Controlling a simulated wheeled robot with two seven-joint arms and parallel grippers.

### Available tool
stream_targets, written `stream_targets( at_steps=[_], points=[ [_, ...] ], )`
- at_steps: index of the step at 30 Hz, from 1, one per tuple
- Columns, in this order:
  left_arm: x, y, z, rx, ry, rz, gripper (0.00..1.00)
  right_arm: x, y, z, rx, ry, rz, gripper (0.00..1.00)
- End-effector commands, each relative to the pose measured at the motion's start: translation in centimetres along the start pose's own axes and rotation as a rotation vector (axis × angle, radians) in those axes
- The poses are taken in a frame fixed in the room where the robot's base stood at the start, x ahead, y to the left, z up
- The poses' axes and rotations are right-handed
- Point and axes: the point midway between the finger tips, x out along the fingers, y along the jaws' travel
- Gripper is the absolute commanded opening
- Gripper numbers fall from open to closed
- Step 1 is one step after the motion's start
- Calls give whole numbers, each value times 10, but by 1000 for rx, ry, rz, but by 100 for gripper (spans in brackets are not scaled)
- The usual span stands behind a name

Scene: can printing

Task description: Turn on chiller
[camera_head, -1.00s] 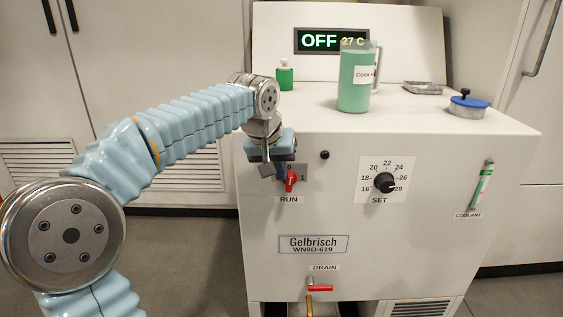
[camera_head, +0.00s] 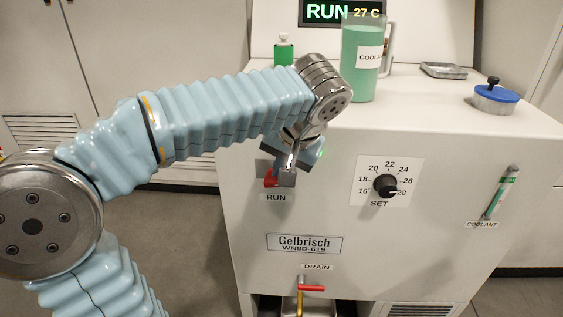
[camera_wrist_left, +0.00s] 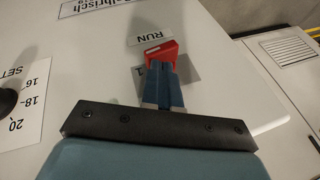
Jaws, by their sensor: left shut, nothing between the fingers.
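The chiller (camera_head: 390,235) is a white cabinet in front of me. Its display (camera_head: 342,11) reads RUN and 27 C. The red RUN switch (camera_head: 271,180) is on the upper left of its front and also shows in the left wrist view (camera_wrist_left: 162,51). My left gripper (camera_head: 283,179) is at the switch, with its fingers shut and nothing between them. In the left wrist view the blue fingertips (camera_wrist_left: 158,66) are right against or very close to the red handle; I cannot tell if they touch. My right gripper is not in view.
The SET dial (camera_head: 386,186) is right of the switch. A red-handled drain valve (camera_head: 311,288) is below. A jug of green coolant (camera_head: 361,62), a green bottle (camera_head: 284,50), a blue-lidded cap (camera_head: 496,93) and a metal tray (camera_head: 444,70) are on top.

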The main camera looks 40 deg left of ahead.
Motion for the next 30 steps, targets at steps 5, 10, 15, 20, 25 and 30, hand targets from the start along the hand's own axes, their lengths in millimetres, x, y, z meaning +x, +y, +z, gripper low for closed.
stream_targets(
  at_steps=[5, 10, 15, 20, 25, 30],
  points=[
    [0, 0, 0, -1, 0, 1, 0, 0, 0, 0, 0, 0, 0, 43],
    [-6, -2, -2, -1, 0, 1, 0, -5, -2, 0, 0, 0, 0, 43],
    [-13, -6, -4, -1, 0, 1, 0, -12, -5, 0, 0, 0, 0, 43],
    [-15, -6, -5, -1, -1, 1, 0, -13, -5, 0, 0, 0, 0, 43],
    [-14, -6, -5, -1, 0, 1, 0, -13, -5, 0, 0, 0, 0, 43],
    [-20, -9, -7, -1, 0, 1, 0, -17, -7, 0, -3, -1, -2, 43]
  ],
)
